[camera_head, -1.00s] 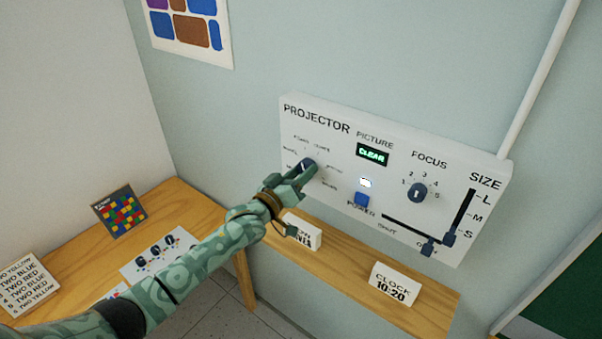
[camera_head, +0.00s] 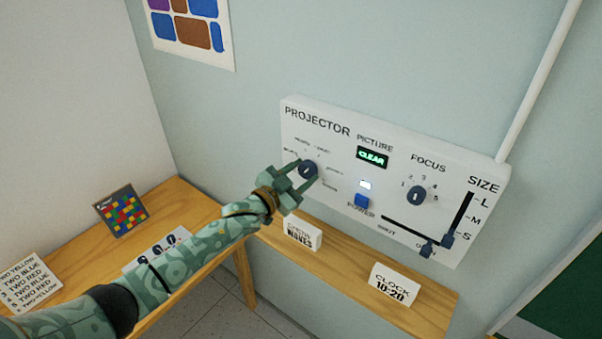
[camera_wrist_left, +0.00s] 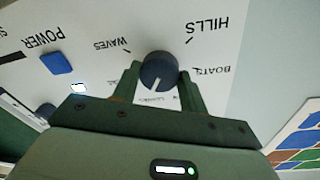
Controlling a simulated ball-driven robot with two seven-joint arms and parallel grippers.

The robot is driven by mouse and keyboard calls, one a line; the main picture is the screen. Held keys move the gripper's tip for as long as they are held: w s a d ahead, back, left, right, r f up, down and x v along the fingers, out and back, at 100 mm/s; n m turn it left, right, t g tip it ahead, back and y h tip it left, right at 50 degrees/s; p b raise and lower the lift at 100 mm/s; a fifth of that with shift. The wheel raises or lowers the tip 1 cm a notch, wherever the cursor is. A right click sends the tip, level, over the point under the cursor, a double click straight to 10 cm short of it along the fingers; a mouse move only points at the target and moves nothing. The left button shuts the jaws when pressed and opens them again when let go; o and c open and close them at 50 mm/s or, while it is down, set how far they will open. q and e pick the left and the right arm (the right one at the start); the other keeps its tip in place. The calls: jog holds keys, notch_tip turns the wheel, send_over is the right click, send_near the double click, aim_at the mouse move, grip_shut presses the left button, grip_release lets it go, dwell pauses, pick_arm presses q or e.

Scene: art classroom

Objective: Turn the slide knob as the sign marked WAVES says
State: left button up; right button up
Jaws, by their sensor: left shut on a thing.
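The slide knob (camera_head: 307,170) is a dark blue round dial on the left of the white PROJECTOR panel (camera_head: 345,205). My left gripper (camera_head: 304,179) has its two green fingers on either side of it, shut on it. In the left wrist view the knob (camera_wrist_left: 159,70) sits between the fingertips (camera_wrist_left: 159,78). Its white pointer line points down in that view, toward my palm, with the WAVES and HILLS marks on the far side and BOATS at the right. The WAVES sign (camera_head: 302,235) is a small white block on the shelf below. My right gripper is out of view.
The panel also has a blue POWER button (camera_head: 362,200), a FOCUS knob (camera_head: 416,195), and two sliders. A CLOCK 10:20 sign (camera_head: 393,284) stands on the wooden shelf (camera_head: 340,275). A wooden table (camera_head: 185,200) with cards is at the left.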

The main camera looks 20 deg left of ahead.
pick_arm(q)
jog(key=m, duration=0.4)
jog(key=shift+r+m, duration=0.1)
jog(key=shift+m, duration=0.3)
jog(key=m+p, duration=0.1)
jog(key=m, duration=0.3)
jog(key=shift+g+y, duration=0.3)
jog(key=m, duration=0.4)
jog(key=shift+m+p, duration=0.3)
jog(key=shift+p, duration=0.05)
jog(key=shift+d+m+y, duration=0.1)
jog(key=shift+m+y, duration=0.5)
jog(key=shift+m, duration=1.4)
jog(key=o, duration=1)
jog(key=shift+c, duration=0.2)
